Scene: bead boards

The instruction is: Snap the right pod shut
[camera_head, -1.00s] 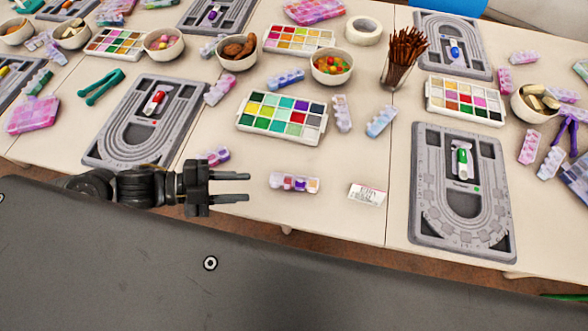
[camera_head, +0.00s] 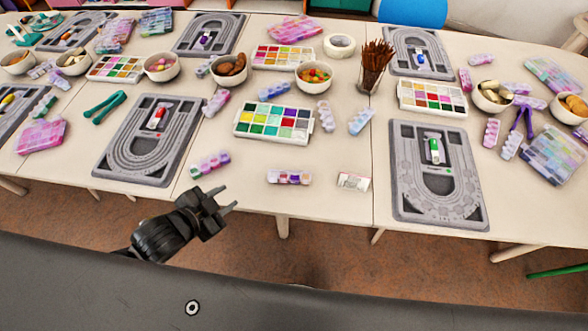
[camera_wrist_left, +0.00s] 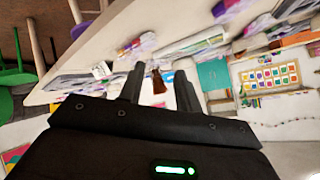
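A bead pod (camera_head: 289,177), a short pale strip with purple and reddish compartments, lies near the front table edge. I cannot tell whether its lid parts are open or shut. A second purple and green pod (camera_head: 210,165) lies to its left, at an angle. My left gripper (camera_head: 228,197) is open and empty, in front of the table edge, left of and nearer than the first pod. Its two spread fingers (camera_wrist_left: 158,90) also show in the left wrist view, with nothing between them. My right gripper is not in view.
A white eraser-like box (camera_head: 353,182) lies right of the pod. A paint box (camera_head: 274,136) stands behind it. Grey bead boards (camera_head: 102,168) flank this area, one at left and another (camera_head: 401,200) at right. The front strip of table around the pod is mostly clear.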

